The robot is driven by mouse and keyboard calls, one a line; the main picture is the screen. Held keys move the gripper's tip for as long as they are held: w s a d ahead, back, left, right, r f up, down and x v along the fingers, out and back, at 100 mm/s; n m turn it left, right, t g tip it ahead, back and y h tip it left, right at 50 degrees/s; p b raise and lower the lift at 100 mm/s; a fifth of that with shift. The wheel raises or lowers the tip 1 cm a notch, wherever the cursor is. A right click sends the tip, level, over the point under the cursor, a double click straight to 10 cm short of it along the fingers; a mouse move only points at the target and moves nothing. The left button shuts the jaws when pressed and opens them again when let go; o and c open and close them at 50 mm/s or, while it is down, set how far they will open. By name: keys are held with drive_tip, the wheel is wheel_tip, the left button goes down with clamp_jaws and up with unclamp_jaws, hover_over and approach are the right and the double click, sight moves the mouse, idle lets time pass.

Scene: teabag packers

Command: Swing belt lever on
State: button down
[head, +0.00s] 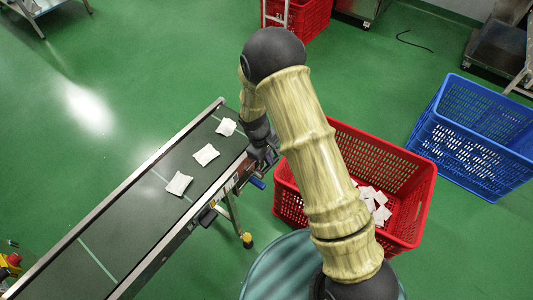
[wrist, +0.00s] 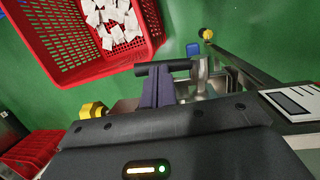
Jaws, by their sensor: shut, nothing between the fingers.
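The belt (head: 130,220) is a dark conveyor running from lower left to upper middle in the head view. A small blue grip (head: 257,183) sticks out from its right side, just below my gripper (head: 264,158); it looks like the lever's end. In the wrist view a small blue piece (wrist: 193,49) shows beyond my gripper (wrist: 172,82), perhaps the same grip. My gripper is shut and empty at the belt's right side. I cannot tell whether it touches the lever. The lever's arm and pivot are mostly hidden by my wrist and the gripper.
Several white teabags (head: 206,154) lie on the belt. A red crate (head: 345,137) with teabags stands right of the belt. A blue crate (head: 480,115) stands farther right. A yellow-footed belt leg (head: 247,240) is below my gripper. Green floor (head: 60,130) is clear at left.

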drive_tip(key=shift+w+d+f, duration=0.1)
drive_tip(key=shift+d+f, duration=0.05)
drive_tip(key=shift+f, duration=0.3)
drive_tip(key=shift+d+f, duration=0.2)
drive_tip(key=shift+f, duration=0.05)
drive_tip(key=shift+r+p, duration=0.4)
drive_tip(key=shift+r, duration=0.05)
drive_tip(key=w+p+v, duration=0.1)
drive_tip(key=p+v, duration=0.3)
drive_tip(key=v, duration=1)
drive_tip(key=shift+w+d, duration=0.25)
drive_tip(key=shift+d, duration=0.1)
